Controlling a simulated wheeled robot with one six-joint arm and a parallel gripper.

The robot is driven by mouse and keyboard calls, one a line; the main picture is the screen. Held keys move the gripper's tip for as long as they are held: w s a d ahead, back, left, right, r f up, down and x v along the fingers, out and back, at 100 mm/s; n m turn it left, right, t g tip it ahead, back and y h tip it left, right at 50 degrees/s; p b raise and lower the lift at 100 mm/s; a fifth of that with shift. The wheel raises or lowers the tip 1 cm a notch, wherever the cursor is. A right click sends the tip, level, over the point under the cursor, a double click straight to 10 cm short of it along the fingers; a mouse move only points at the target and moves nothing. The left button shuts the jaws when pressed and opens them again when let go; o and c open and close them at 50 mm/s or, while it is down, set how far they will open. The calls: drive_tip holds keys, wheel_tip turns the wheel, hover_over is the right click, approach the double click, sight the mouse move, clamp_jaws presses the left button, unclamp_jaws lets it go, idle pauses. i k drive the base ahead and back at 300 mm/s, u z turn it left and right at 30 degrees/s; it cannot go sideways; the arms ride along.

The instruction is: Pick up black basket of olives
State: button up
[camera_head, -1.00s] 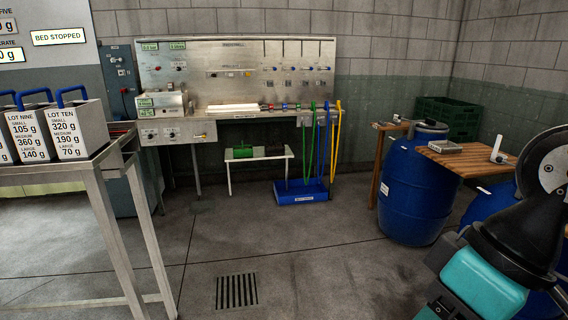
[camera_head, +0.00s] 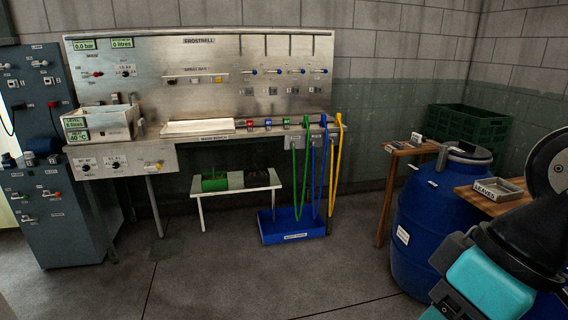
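A teal and black part of my own arm shows at the lower right, well apart from the stand. My gripper's fingers are not in the picture.
A blue tray (camera_head: 290,234) with hanging green, blue and yellow hoses stands right of the stand. A grey cabinet (camera_head: 52,215) is at the left. The floor before the stand is clear.

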sight(257, 176)
drive_tip(key=u, duration=0.15)
drive_tip(key=i, duration=2.05)
drive_tip(key=u, duration=0.55)
drive_tip(key=i, duration=2.15)
drive_tip(key=u, duration=0.3)
